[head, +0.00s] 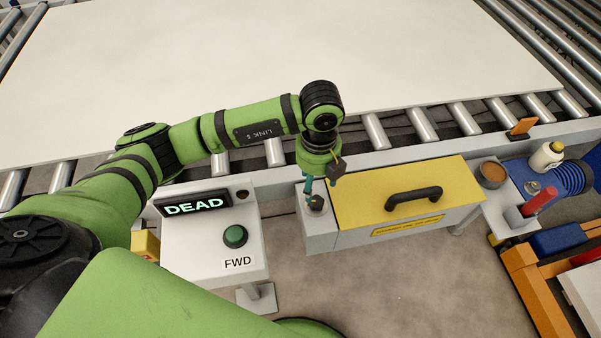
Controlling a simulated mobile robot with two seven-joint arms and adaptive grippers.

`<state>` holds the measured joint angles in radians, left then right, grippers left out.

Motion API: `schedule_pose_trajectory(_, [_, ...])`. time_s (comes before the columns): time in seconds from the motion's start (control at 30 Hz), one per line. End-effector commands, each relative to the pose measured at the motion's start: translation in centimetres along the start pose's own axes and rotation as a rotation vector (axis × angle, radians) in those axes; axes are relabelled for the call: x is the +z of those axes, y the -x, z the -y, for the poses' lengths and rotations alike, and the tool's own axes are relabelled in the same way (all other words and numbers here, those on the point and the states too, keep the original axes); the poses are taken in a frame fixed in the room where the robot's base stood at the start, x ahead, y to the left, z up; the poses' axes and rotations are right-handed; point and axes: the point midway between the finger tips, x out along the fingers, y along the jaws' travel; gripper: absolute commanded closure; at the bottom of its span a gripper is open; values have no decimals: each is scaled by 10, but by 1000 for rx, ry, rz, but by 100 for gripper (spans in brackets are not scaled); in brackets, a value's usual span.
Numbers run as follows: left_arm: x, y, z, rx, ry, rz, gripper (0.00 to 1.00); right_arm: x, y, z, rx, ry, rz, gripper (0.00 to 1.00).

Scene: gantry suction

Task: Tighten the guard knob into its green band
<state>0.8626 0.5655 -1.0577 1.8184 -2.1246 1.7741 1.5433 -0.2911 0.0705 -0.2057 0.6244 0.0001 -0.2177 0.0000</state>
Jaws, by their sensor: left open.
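The guard knob (316,204) is a small dark knob on the grey block at the left end of the yellow guard (365,201). My left gripper (320,186) is just above the knob, pointing down, with its jaws open. One finger reaches down close to the knob's left side. I cannot tell whether it touches. The green band is not discernible at this size. My right gripper is not in view.
A control box (190,243) with a "DEAD" display (193,204) and a green FWD button (235,236) stands left of the guard. A black handle (413,198) rises from the guard. A white sheet (260,60) covers the rollers behind. A bowl (492,175) and bottle (547,157) stand right.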

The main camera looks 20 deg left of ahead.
Motion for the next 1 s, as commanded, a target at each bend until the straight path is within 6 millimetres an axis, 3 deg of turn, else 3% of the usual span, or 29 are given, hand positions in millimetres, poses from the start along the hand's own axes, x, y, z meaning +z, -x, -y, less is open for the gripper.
schedule_pose_trajectory(0.3, [-2,-38,1,4,16,-3,38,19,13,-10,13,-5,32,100])
schedule_pose_trajectory(0.5, [-2,-63,1,1,15,-1,38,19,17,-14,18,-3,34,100])
schedule_pose_trajectory(0.87, [-1,-71,1,-1,12,1,38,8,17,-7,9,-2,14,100])
schedule_pose_trajectory(0.97, [-1,-70,1,0,12,1,74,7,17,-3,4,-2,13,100])
schedule_pose_trajectory(1.0, [-1,-70,1,0,13,1,90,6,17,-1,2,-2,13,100])
